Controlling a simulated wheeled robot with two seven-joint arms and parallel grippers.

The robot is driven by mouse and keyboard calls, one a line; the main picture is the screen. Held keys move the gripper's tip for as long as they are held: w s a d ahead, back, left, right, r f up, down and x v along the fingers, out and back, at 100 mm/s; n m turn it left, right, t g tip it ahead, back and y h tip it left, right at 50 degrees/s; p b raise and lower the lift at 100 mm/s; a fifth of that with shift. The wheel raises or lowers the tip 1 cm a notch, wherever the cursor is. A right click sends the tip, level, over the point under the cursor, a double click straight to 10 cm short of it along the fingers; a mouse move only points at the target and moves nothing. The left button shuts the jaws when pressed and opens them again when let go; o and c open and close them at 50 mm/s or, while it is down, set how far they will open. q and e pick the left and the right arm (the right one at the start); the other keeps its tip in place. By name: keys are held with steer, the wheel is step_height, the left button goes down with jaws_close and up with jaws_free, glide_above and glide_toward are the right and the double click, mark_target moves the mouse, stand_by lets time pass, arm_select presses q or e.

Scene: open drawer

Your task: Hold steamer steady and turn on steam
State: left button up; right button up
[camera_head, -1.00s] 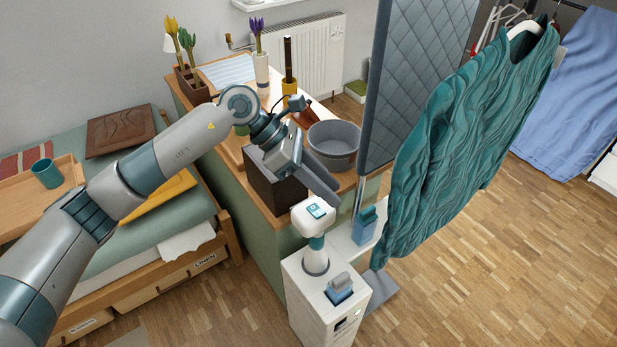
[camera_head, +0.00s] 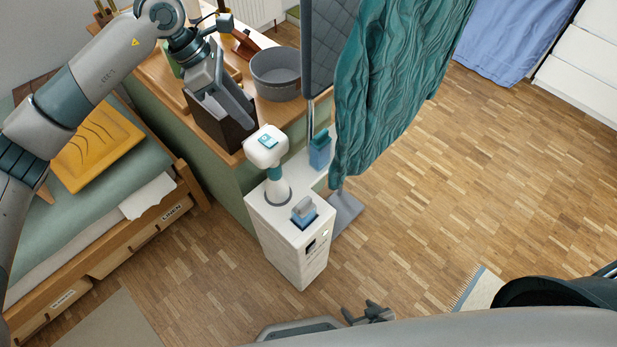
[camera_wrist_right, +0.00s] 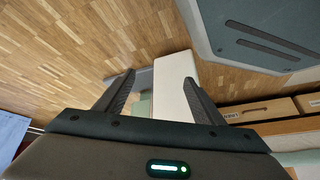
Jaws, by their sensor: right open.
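The steamer (camera_head: 276,183) is white with a teal button (camera_head: 268,141) on its head. It stands upright on a narrow white cabinet (camera_head: 286,240). My left gripper (camera_head: 240,108) is just behind and left of the steamer head, pointing down toward it; the fingers overlap in view, so I cannot tell their gap or any contact. My right gripper (camera_wrist_right: 160,97) is open and empty in the right wrist view. The white cabinet (camera_wrist_right: 172,85) shows beyond its fingers, apart from them. The teal garment (camera_head: 385,90) hangs right of the steamer.
A grey pot (camera_head: 277,75) and a dark box (camera_head: 225,125) stand on the wooden counter behind. A quilted board (camera_head: 325,45) stands beside the garment. The wood floor (camera_head: 430,200) at right is largely clear.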

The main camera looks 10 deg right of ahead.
steer(key=w+d+r+m+t+y, duration=0.1)
steer(key=w+r+m+t+y, duration=0.2)
steer(key=w+r, duration=0.65)
steer(key=m+t+y, duration=0.4)
steer(key=m+y, duration=0.3)
steer(key=y, duration=0.1)
glide_toward(268, 163)
steer(key=v, duration=0.5)
steer(key=shift+a+r, duration=0.1)
steer(key=shift+a, duration=0.15)
steer(key=shift+w+m, duration=0.2)
steer(key=shift+m, duration=0.1)
steer(key=x, duration=1.7)
steer(key=shift+w, duration=0.1)
steer(key=shift+c, duration=0.2)
